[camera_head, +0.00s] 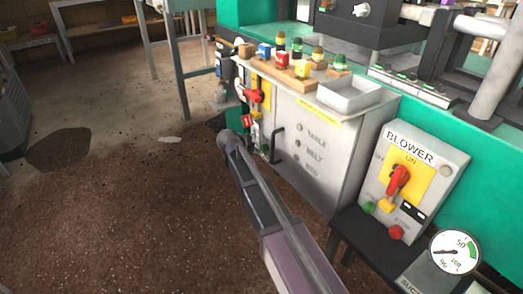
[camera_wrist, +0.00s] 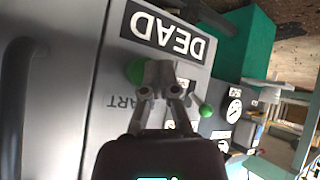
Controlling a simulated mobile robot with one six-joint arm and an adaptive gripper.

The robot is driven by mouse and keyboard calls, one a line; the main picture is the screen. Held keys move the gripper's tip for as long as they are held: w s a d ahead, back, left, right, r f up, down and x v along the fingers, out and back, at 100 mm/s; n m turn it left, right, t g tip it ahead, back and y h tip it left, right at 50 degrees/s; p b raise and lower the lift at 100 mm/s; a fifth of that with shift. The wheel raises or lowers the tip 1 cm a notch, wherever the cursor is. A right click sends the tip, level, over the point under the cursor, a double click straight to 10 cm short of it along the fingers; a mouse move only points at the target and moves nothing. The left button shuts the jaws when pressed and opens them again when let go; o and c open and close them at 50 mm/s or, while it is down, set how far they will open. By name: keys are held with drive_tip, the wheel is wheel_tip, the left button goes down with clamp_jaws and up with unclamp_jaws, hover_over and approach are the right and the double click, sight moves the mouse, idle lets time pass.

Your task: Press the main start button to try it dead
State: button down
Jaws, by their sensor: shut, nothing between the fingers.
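In the wrist view, a green button (camera_wrist: 136,71) sits on a grey panel, partly hidden behind my fingers. Lettering ending in "ART" (camera_wrist: 126,102) shows near it, and a "DEAD" label (camera_wrist: 167,34) is above it, both upside down. My gripper (camera_wrist: 160,72) is shut and empty, its fingertips over or beside the green button; I cannot tell whether they touch it. A second green knob (camera_wrist: 205,110) stands to the right of the fingers. In the head view my arm reaches to the left side of a white cabinet (camera_head: 335,155); the fingers and start button are hidden there.
The cabinet top holds a wooden board of coloured pieces (camera_head: 277,69) and a metal tray (camera_head: 349,95). A blower box (camera_head: 421,158) with a red handle stands at right. A red lever (camera_head: 252,96) is on the cabinet's left side. The brown floor at left is mostly clear, with a dark patch (camera_head: 58,149).

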drive_tip(key=shift+s+a, duration=0.2)
drive_tip(key=shift+a, duration=0.1)
drive_tip(key=shift+s+a, duration=0.1)
drive_tip(key=s+a, duration=0.1)
drive_tip(key=a, duration=0.1)
drive_tip(key=s+a, duration=0.1)
drive_tip(key=a, duration=0.1)
drive_tip(key=shift+s, duration=0.3)
idle(0.5)
drive_tip(key=shift+s, duration=0.15)
idle(0.6)
